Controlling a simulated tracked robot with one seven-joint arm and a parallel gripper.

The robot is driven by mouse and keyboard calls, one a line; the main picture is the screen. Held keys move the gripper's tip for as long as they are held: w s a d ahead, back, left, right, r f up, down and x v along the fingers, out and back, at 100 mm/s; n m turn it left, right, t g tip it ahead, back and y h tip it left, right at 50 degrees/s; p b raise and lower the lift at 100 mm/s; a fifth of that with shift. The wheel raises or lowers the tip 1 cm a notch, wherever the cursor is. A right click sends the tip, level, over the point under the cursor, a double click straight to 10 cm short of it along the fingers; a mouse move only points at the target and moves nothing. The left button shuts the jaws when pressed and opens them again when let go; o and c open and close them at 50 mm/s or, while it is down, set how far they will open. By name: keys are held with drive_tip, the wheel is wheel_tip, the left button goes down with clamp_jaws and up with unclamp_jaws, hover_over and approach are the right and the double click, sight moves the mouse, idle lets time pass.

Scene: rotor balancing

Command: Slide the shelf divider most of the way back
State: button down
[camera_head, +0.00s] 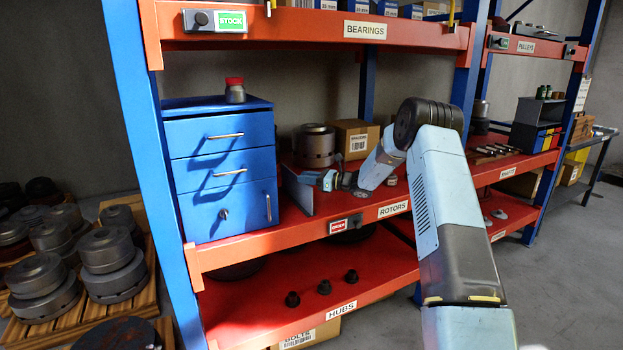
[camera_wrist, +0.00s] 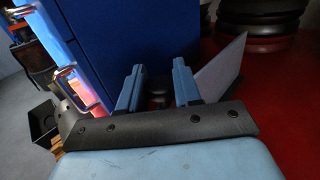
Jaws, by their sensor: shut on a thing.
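The shelf divider is a thin grey upright plate (camera_head: 298,191) on the red rotors shelf, just right of the blue drawer cabinet. In the wrist view its pale face (camera_wrist: 222,66) slants up beside the right finger. My gripper (camera_head: 320,179) reaches in from the right at the divider. In the wrist view my gripper (camera_wrist: 158,88) has its two blue fingers spaced apart, with a small dark round part between them. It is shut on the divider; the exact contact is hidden.
The blue drawer cabinet (camera_head: 222,170) stands close on the left, with a red-capped jar (camera_head: 235,91) on top. Grey rotors (camera_head: 314,146) and a cardboard box (camera_head: 355,138) stand behind the arm. The bearings shelf (camera_head: 300,32) hangs above.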

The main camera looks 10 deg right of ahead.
drive_tip(key=c, duration=0.9)
unclamp_jaws()
drive_tip(key=shift+o, duration=0.2)
drive_tip(key=v, duration=1.3)
drive_tip(key=shift+d, duration=0.35)
drive_tip(key=shift+s+a, duration=0.1)
drive_tip(key=shift+s, duration=0.05)
drive_tip(key=s+a+r+n+g+h, duration=0.2)
drive_tip(key=s+a+r+n, duration=0.25)
drive_tip(key=s, duration=0.35)
drive_tip(key=s+a+r+n+g+h, duration=0.25)
drive_tip(key=s+r+n, duration=0.2)
drive_tip(key=s, duration=0.45)
drive_tip(key=s+a+r+n+g+h, duration=0.2)
drive_tip(key=s+a+r+n+h, duration=0.15)
drive_tip(key=s+r, duration=0.35)
drive_tip(key=s+d+n+t+h, duration=0.1)
drive_tip(key=s+d+n+h, duration=0.1)
drive_tip(key=s, duration=0.8)
drive_tip(key=s+d+r+n+t+h, duration=0.1)
drive_tip(key=s+n, duration=0.4)
drive_tip(key=s, duration=0.5)
drive_tip(key=s+d+n+t+h, duration=0.2)
drive_tip(key=s+d+n+h, duration=0.1)
drive_tip(key=s, duration=0.7)
drive_tip(key=shift+s+d+r+n+h, duration=0.25)
drive_tip(key=shift+s+r+n+h, duration=0.15)
drive_tip(key=shift+h, duration=0.6)
